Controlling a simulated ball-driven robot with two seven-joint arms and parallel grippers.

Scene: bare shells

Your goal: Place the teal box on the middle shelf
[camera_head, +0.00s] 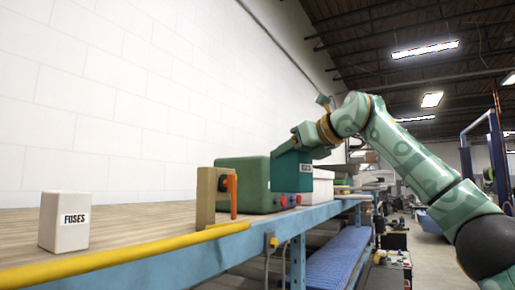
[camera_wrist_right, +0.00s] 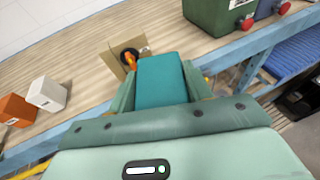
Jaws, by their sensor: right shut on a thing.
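The teal box (camera_wrist_right: 161,78) is between the two fingers of my right gripper (camera_wrist_right: 160,85) in the right wrist view. A blue ribbed surface (camera_head: 338,257) lies below the bench top; I cannot tell which shelf is the middle one. My left gripper is not in view.
The wooden bench (camera_head: 130,222) has a blue frame and yellow edge. On it stand a white FUSES box (camera_head: 66,222), a wooden block with an orange part (camera_head: 211,196), and a green case (camera_head: 242,182) with red knobs. An orange box (camera_wrist_right: 15,110) shows in the wrist view.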

